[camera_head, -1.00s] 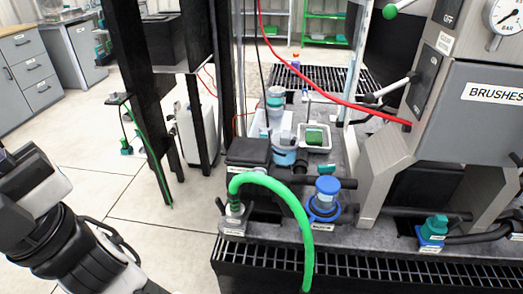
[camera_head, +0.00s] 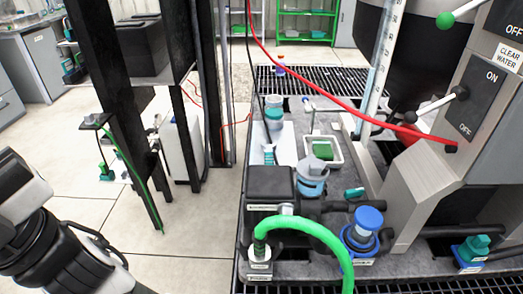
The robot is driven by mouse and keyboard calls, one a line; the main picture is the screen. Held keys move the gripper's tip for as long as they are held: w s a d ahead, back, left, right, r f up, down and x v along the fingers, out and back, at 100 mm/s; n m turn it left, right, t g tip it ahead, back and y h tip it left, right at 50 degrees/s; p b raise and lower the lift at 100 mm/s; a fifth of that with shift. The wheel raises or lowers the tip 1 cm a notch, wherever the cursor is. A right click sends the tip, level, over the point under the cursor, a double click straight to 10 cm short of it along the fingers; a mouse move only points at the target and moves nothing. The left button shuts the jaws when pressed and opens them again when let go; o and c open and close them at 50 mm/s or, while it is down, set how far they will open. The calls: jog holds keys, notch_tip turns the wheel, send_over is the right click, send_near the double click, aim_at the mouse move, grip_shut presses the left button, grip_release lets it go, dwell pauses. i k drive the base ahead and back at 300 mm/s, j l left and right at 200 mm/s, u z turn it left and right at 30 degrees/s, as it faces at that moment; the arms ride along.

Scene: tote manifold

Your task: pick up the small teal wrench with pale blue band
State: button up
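I cannot make out the small teal wrench with pale blue band for certain. A small teal and pale blue piece (camera_head: 269,154) lies in the white tray (camera_head: 287,146) on the grey bench top; its shape is too small to tell. Another small teal piece (camera_head: 354,192) lies on the bench right of the grey-blue capped jar (camera_head: 311,178). My arm shows at the lower left, away from the bench over the floor. My gripper is not in view.
A green hose (camera_head: 318,232) arches over the bench's front, beside a blue-capped fitting (camera_head: 366,228) and a black box (camera_head: 270,184). A red hose (camera_head: 330,98) crosses above. A white dish (camera_head: 323,151) holds a green block. Black posts (camera_head: 118,120) stand left; the floor between is clear.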

aim_at(269, 156)
jog(key=i+j, duration=0.15)
jog(key=j, duration=0.15)
jog(key=i+j+z, duration=0.1)
jog(key=j, duration=0.25)
jog(key=i+j, duration=0.15)
jog(key=j, duration=0.15)
jog(key=i+j+z, duration=0.1)
jog(key=j, duration=0.25)
jog(key=i+j, duration=0.2)
jog(key=j+z, duration=0.05)
jog(key=j, duration=0.05)
